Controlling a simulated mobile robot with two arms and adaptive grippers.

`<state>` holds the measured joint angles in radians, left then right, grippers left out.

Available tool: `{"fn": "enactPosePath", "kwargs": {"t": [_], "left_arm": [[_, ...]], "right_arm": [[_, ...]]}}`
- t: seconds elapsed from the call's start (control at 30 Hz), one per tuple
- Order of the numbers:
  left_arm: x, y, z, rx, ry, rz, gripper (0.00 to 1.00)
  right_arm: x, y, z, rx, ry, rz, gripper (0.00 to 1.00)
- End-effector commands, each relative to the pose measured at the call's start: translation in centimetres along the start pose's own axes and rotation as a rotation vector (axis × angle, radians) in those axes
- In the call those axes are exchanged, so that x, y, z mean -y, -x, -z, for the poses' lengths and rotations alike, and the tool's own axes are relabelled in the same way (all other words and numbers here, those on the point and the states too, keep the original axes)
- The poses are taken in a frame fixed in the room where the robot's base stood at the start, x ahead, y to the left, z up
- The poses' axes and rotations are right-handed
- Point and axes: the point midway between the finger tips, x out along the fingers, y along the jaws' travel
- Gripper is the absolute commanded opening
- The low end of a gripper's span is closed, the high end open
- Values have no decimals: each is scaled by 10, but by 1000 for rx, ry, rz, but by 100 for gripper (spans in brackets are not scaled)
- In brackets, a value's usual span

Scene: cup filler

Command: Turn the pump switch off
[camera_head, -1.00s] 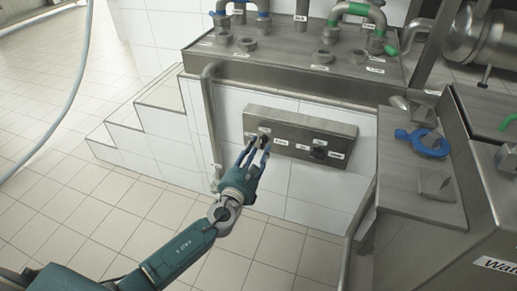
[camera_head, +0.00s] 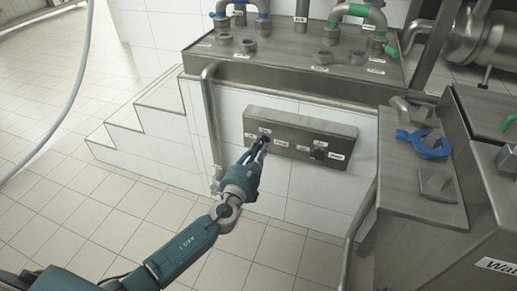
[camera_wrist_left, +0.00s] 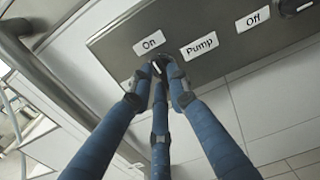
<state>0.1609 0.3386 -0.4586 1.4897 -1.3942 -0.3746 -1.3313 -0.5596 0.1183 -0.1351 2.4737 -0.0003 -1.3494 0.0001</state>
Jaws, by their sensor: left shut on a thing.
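The pump switch is a small dark knob (camera_wrist_left: 161,61) on a grey steel panel (camera_head: 322,127) low on the white tiled wall. In the left wrist view the "On" label (camera_wrist_left: 150,42) is just above it and the "Pump" label (camera_wrist_left: 199,45) is to its right. My left gripper (camera_head: 263,145) reaches the panel's left part. Its blue fingers, seen in the left wrist view (camera_wrist_left: 161,75), close around the knob and hide most of it. The knob's exact angle is hard to tell. My right gripper is not in view.
A second dark knob (camera_head: 319,154) is on the panel's right part; an "Off" label (camera_wrist_left: 253,18) lies between the knobs. A steel pipe (camera_head: 209,120) runs down left of the panel. A steel machine with a blue forked part (camera_head: 425,143) stands at right.

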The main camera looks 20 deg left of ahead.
Motion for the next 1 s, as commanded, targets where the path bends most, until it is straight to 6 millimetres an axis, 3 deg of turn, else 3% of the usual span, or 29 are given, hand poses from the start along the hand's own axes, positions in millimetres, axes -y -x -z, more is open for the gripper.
{"fn": "enactPosePath", "kwargs": {"t": [0.27, 0.43, 0.7, 1.0], "left_arm": [[1, 0, 4, -1, 151, 1, 0], [0, 1, 4, 0, 303, -1, 0], [1, 0, 5, 0, 561, 0, 0], [2, 1, 6, -1, 847, -1, 0]], "right_arm": [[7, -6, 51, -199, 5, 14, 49], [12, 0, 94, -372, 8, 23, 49], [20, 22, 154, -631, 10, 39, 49], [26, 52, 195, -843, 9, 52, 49]]}}
